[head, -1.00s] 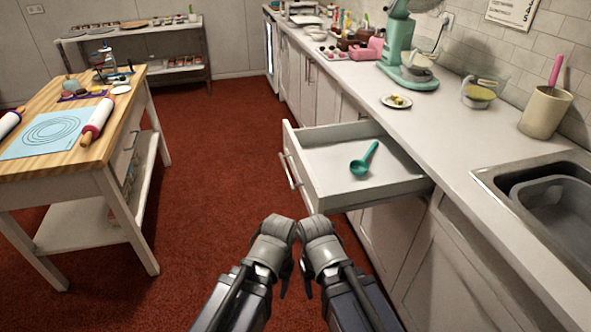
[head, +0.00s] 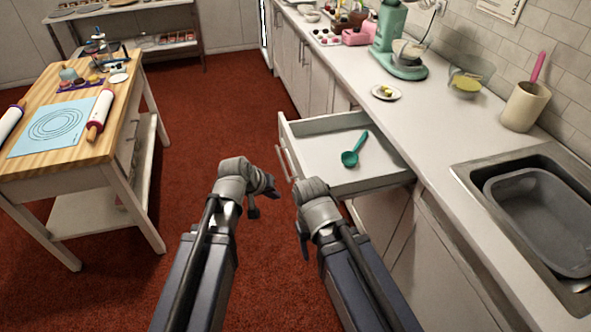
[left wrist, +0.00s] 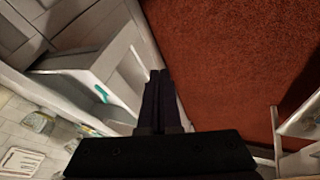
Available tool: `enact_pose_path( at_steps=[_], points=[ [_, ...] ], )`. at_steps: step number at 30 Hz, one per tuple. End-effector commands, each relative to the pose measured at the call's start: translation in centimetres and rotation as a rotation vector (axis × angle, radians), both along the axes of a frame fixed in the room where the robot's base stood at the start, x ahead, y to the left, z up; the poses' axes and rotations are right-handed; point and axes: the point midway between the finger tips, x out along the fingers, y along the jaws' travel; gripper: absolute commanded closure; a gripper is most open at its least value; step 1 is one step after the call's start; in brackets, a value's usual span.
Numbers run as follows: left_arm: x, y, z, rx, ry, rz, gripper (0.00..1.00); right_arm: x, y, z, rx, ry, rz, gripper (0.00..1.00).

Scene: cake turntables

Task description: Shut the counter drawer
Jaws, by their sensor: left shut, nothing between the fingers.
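The white counter drawer (head: 325,124) stands pulled out from under the counter, with its bar handle (head: 284,164) on the front facing left. A teal scoop (head: 355,150) lies inside it. My left gripper (head: 270,187) is just in front of the drawer's near front corner, with a small gap seeming to remain. In the left wrist view its fingers (left wrist: 157,76) are together and empty, beside the drawer front (left wrist: 128,68); contact cannot be told. My right gripper (head: 304,243) hangs below the drawer's near side, and its fingers are too hidden to judge.
The counter (head: 420,120) runs along the right with a plate (head: 378,95), a teal mixer (head: 388,40) and a sink (head: 467,170). A wooden-topped table (head: 60,160) stands at the left. Open red carpet lies between.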

Motion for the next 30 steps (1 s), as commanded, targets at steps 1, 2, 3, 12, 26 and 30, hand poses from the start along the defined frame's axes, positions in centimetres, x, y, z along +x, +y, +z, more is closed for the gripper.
enact_pose_path(
  at_steps=[1,2,3,12,26,30],
  points=[
    [1.0,0.5,1.7,-0.027,-0.022,0.028,1.00,0.0,0.0,1.3,0.000,0.000,0.000,0.38],
    [1.5,0.6,2.2,-0.040,-0.033,0.042,1.00,0.0,0.0,1.5,0.000,0.000,0.000,0.38],
    [1.9,0.7,2.6,-0.055,-0.044,0.054,1.00,0.0,0.0,1.7,0.000,0.000,0.000,0.38],
    [2.7,0.8,2.4,-0.076,-0.062,0.074,1.00,0.0,0.0,1.2,0.000,0.000,0.000,0.38],
    [6.2,-1.8,-3.7,-0.074,-0.062,0.071,1.00,0.0,0.0,-4.9,0.000,0.000,0.000,0.38],
    [7.2,-2.5,-5.4,-0.074,-0.062,0.073,1.00,0.0,0.0,-6.6,0.000,0.000,0.001,0.38]
  ],
)
